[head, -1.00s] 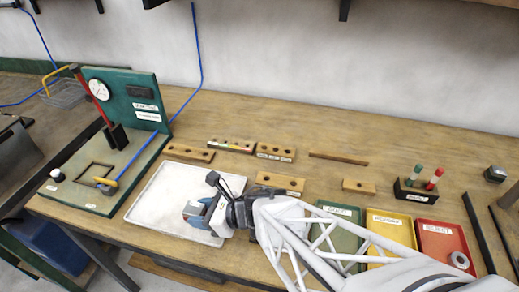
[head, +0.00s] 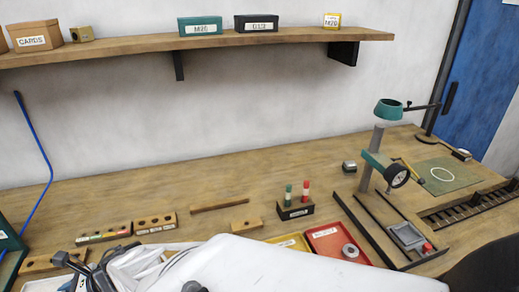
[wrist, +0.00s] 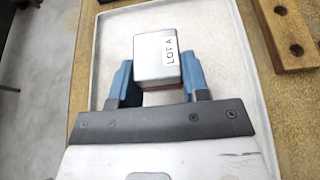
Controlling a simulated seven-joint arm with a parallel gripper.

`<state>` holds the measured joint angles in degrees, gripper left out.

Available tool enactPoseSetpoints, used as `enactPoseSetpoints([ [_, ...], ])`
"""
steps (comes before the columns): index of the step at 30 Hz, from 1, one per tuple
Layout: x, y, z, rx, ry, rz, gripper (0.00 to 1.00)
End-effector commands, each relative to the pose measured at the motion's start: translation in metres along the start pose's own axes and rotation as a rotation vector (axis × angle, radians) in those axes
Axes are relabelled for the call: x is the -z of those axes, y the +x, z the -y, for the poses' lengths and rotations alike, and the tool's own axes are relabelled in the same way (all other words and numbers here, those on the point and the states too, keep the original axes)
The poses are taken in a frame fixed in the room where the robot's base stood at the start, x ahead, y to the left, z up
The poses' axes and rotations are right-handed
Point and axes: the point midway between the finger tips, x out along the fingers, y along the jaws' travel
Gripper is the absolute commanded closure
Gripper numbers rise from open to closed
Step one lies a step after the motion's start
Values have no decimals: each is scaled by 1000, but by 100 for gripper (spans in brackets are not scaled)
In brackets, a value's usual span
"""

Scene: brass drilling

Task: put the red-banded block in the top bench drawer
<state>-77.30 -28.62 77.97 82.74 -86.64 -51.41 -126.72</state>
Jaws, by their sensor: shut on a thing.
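My gripper (wrist: 158,72) is shut on a grey metal block (wrist: 152,48) in the wrist view. The block sits between the two blue fingers. Its top face has a white label reading "LOT A", and a thin reddish-brown strip shows at its near lower edge; I cannot tell whether this is a full red band. The block is over the white tray (wrist: 215,90); I cannot tell whether it touches it. In the head view my arm fills the bottom and the block is not visible. No bench drawer shows in either current view.
Wooden hole blocks (head: 155,223) lie on the bench, one also at the wrist view's right (wrist: 292,35). A black stand with green and red plugs (head: 295,211), a red tray (head: 335,245), a yellow tray (head: 290,241) and a drill press (head: 378,165) stand rightward. A shelf (head: 230,40) hangs above.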

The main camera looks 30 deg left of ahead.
Motion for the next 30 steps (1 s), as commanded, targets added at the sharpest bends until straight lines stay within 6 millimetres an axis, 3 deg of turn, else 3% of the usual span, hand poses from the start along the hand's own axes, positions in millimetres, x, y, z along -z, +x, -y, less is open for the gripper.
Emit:
enactPoseSetpoints([
  [10, 0, 0, 0, 0, -1, 1, 100],
  [21, 28, 12, 0, 0, 0, 1, 100],
  [30, 31, 13, 0, 0, -1, 1, 100],
])
